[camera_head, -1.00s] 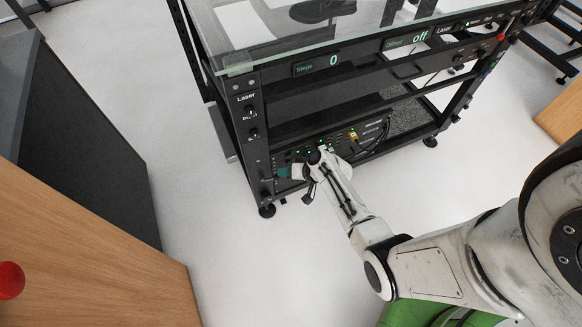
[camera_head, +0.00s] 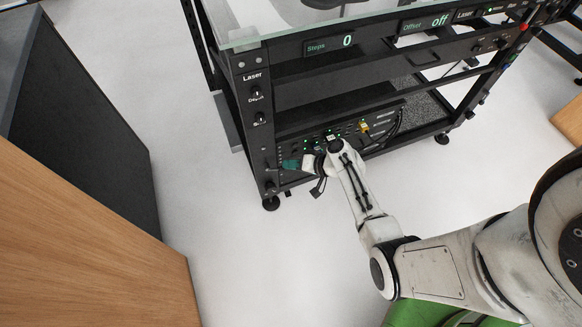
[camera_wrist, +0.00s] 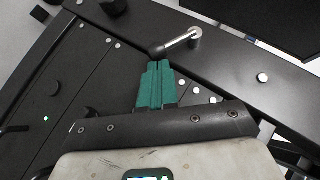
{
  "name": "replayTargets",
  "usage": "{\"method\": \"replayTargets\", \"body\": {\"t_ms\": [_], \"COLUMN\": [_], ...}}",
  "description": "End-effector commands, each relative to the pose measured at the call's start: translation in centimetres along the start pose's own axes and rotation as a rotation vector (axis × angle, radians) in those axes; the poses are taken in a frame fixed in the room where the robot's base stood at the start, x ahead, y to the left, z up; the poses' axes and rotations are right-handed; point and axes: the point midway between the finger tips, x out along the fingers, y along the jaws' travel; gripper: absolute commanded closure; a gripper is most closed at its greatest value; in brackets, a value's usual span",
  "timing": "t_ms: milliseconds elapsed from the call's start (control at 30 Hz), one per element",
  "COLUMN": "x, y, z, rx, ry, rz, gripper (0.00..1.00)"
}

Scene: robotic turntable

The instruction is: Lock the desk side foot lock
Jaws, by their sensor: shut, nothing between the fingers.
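A small silver lever with a black knob (camera_wrist: 176,42) sits on the black corner post of the rack in the wrist view. It looks like the foot lock, but no label on it can be read. My gripper (camera_wrist: 158,66) has teal fingers pressed together and empty. The fingertips are just below the black knob in the picture; I cannot tell whether they touch it. In the head view my gripper (camera_head: 284,164) is low at the rack's near left post, beside the lower panel. The lever is too small to make out clearly there.
The black rack (camera_head: 293,93) has a glass top and displays reading "0" and "off". A connector panel with cables (camera_head: 364,126) is beside my wrist. A wooden cabinet (camera_head: 90,235) stands at left. White floor lies between it and the rack. A rack foot (camera_head: 271,203) is below the post.

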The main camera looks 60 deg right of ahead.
Motion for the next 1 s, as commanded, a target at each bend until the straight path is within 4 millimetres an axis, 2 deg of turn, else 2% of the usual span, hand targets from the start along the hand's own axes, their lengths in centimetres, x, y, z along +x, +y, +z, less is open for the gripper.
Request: {"method": "replayTargets", "body": {"t_ms": [33,200,733,1000], "x": [0.7,1.4,3.9,4.9], "y": [1.2,2.0,3.3,3.0], "z": [0.4,0.9,2.7,3.6], "rx": [0.023,0.112,0.41,0.41], "ry": [0.003,0.002,0.002,-0.001], "rz": [-0.03,-0.152,-0.553,-0.558], "gripper": [1.0,1.0,1.0,1.0]}}
